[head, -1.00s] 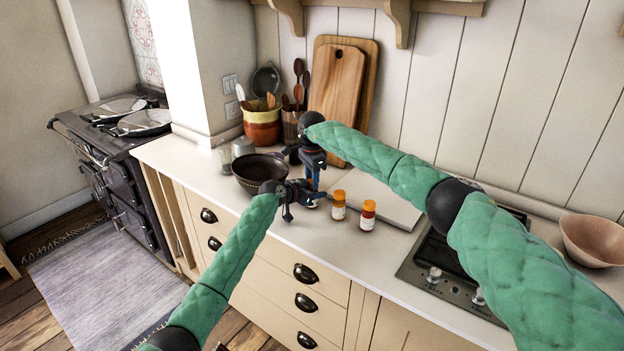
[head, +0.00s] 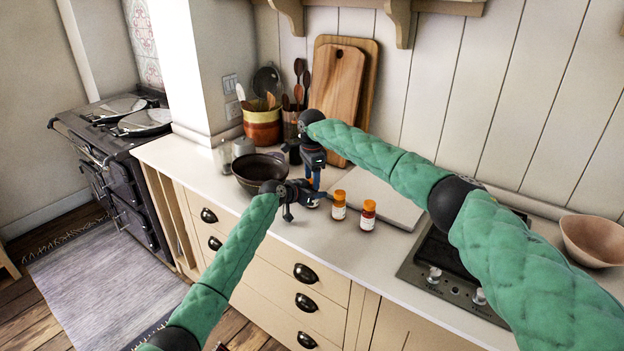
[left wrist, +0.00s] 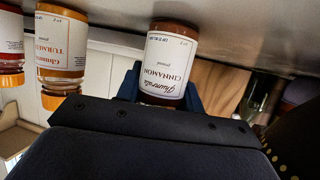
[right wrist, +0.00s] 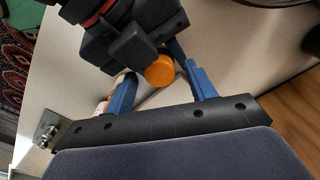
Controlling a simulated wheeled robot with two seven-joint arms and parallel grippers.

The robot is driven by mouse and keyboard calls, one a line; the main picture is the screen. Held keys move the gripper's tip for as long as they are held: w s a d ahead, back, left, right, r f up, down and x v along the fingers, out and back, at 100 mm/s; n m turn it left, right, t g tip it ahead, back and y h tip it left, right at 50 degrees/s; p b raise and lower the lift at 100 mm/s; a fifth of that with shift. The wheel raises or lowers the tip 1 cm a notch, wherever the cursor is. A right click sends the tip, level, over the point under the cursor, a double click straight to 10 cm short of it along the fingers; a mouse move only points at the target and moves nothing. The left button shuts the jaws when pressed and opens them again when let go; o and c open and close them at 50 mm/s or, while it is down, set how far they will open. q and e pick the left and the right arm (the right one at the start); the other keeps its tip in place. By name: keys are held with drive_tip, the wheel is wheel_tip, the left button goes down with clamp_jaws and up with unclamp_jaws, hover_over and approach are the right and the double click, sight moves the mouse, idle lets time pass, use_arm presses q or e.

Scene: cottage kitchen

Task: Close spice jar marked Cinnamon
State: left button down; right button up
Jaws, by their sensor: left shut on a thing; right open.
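The jar labelled Cinnamon (left wrist: 167,62), with dark brown contents, shows in the left wrist view, which looks upside down. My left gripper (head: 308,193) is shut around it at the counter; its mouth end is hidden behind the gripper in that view. My right gripper (head: 314,176) is above the left one, fingers pointing down. In the right wrist view an orange lid (right wrist: 159,70) lies between the spread blue fingers, beside the left gripper's dark body. It appears to be over the jar; I cannot tell whether it is seated or touched by the fingers.
Two orange-capped jars stand just right of the grippers: one labelled Turmeric (left wrist: 62,45) and a red one (head: 368,215). A pale board (head: 385,198) lies behind, with the hob (head: 440,265) further right.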

drive_tip(key=shift+r, duration=1.95)
drive_tip(key=shift+c, duration=0.5)
drive_tip(key=shift+w+a+r, duration=0.1)
drive_tip(key=shift+r, duration=0.35)
drive_tip(key=shift+w+a+r, duration=0.1)
drive_tip(key=shift+r, duration=0.35)
drive_tip(key=shift+r+n, duration=0.3)
drive_tip(key=shift+r, duration=0.1)
drive_tip(key=shift+r+n, duration=0.4)
drive_tip(key=shift+n, duration=0.7)
drive_tip(key=n, duration=0.3)
drive_tip(key=shift+s+d+n, duration=0.2)
drive_tip(key=shift+n, duration=0.1)
